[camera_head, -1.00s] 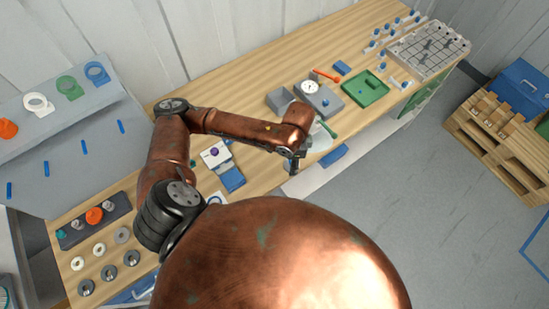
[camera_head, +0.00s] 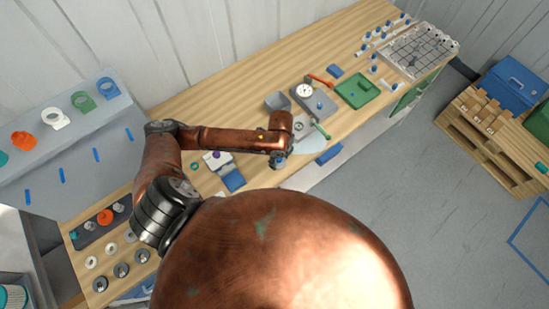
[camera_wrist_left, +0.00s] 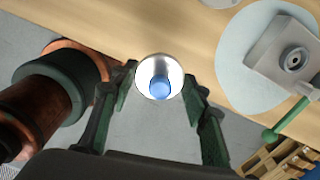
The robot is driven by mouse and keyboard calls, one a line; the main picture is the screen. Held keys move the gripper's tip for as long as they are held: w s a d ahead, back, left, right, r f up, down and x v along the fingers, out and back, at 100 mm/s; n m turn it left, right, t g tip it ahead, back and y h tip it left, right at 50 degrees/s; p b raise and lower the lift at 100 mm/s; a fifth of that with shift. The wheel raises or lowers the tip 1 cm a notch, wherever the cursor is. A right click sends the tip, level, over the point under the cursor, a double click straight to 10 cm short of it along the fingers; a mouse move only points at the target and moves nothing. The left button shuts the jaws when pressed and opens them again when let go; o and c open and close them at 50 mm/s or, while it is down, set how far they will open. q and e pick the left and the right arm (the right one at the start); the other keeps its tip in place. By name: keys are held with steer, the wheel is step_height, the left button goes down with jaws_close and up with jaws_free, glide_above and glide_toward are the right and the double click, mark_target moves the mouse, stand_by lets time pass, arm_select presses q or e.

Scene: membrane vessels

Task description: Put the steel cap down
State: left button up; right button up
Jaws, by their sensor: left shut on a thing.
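The steel cap (camera_wrist_left: 150,66) is a bright round piece with a blue knob (camera_wrist_left: 160,87). It sits between the fingertips of my left gripper (camera_wrist_left: 160,82) in the left wrist view, and the gripper is shut on it. In the head view my left gripper (camera_head: 279,160) hangs near the bench's front edge, below the copper forearm, with a bit of blue showing at its tip. In the wrist view the cap appears over the seam between wooden bench top and grey floor. I cannot tell its height. My right gripper is not in view.
A dial gauge (camera_head: 304,91), green tray (camera_head: 357,90) and blue-and-white boxes (camera_head: 232,181) stand nearby. The rear bench strip is clear.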

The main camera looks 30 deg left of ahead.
arm_select(q)
steer(key=a+f, duration=0.1)
steer(key=w+a+f, duration=0.1)
steer(key=f, duration=0.1)
steer(key=w+a+f, duration=0.1)
steer(key=f, duration=0.1)
steer(key=shift+w+a+f, duration=0.1)
steer(key=shift+w, duration=0.15)
steer(key=shift+w+a+f+p, duration=0.1)
steer(key=shift+f+p, duration=0.1)
steer(key=shift+f, duration=0.7)
steer(key=shift+a+f+p, duration=0.1)
steer(key=shift+f+p, duration=0.05)
steer(key=shift+f, duration=0.7)
steer(key=shift+f, duration=0.1)
steer(key=o, duration=1.3)
step_height(320, 180, up, 12)
steer(key=shift+b, duration=0.4)
